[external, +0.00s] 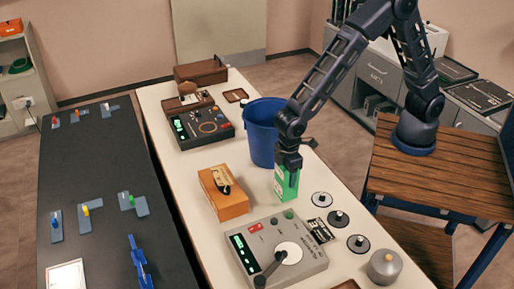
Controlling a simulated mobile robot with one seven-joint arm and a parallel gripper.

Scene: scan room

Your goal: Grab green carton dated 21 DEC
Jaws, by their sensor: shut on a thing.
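The green carton (284,187) stands near the middle of the white table, between the blue bin and the grey device. Its face carries lighter markings, too small for me to read a date. My gripper (288,163) comes down from above and is shut on the carton's top. The fingers hide the carton's upper end. I cannot tell whether the carton's base touches the table or is slightly above it.
A blue bin (262,134) stands just behind the carton. An orange-brown box (222,196) with a small item on top is to the left. A black table (95,185) runs along the left.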

